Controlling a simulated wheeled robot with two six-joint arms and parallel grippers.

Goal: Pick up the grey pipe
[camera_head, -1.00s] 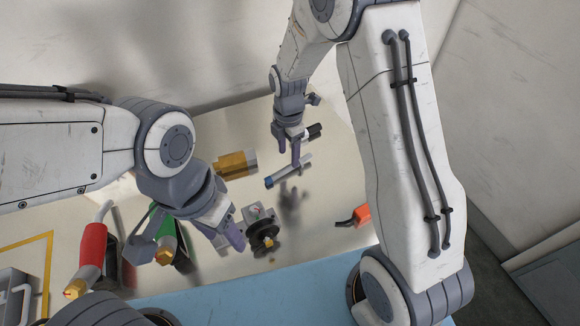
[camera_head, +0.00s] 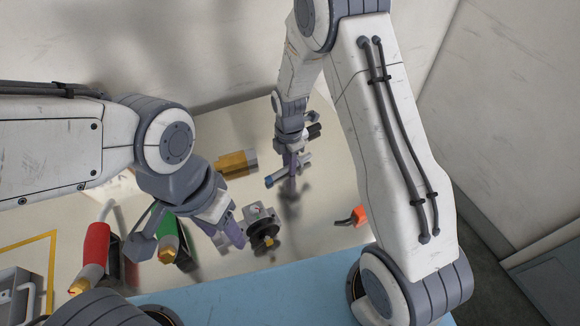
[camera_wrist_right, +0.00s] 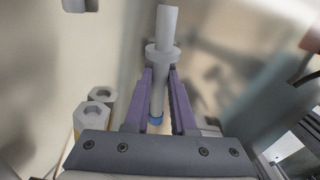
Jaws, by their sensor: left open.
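The grey pipe (camera_head: 289,170) is a slim tube with a wider collar and a blue end, lying slanted in the head view. My right gripper (camera_head: 292,178) comes down over it from above. In the right wrist view the pipe (camera_wrist_right: 158,90) runs between the two purple fingers (camera_wrist_right: 160,74), with the collar just beyond their tips. Narrow gaps seem to show beside the pipe, so the fingers look open around it. My left gripper (camera_head: 190,242) is open at the lower left, its fingers spread near a green cylinder and a dark round fitting, holding nothing visible.
A yellow-brown cylinder (camera_head: 237,163) lies left of the pipe. The dark fitting (camera_head: 263,232), an orange-handled tool (camera_head: 357,215), a green cylinder (camera_head: 168,234) and a red cylinder (camera_head: 96,243) lie nearer.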

